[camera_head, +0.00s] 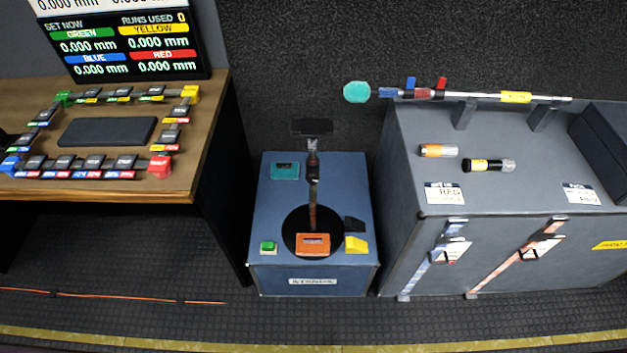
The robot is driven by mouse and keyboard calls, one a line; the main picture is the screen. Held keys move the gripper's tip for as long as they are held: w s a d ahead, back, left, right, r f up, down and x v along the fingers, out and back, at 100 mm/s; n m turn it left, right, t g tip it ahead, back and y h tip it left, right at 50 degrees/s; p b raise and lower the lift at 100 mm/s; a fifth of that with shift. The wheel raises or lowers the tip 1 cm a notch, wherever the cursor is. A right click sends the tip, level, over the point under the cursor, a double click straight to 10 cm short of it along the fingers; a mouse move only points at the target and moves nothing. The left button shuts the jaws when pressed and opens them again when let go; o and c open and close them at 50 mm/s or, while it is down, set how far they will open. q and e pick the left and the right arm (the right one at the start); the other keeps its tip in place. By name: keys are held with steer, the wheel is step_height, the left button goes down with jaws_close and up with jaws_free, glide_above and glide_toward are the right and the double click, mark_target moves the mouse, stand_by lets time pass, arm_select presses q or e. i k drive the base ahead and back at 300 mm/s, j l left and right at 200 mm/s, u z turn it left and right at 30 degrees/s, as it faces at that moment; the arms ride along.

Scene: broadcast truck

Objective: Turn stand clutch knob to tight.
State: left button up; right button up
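A slim dark stand (313,190) rises from a black round base (295,222) on a blue box (272,205), with a flat black plate (312,127) at its top. A dark collar shows on the post below the plate; I cannot tell whether it is the clutch knob or how it is set. A silver pole (470,96) lies across the grey case (400,175), with a teal round end (356,92) and small red and blue levers (411,83). Neither of my grippers can be made out.
An orange block (313,244), a green button (268,246) and a yellow block (356,245) sit on the blue box. Two small cylinders (438,151) (488,165) lie on the grey case. A wooden desk (205,120) with colored blocks and a display (130,45) stands left. The front floor is mostly clear, with an orange cable (120,297).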

mark_target(312, 176)
steer(key=i+j, duration=0.25)
steer(key=j, duration=0.2)
steer(key=i+j, duration=0.55)
steer(key=j, duration=0.3)
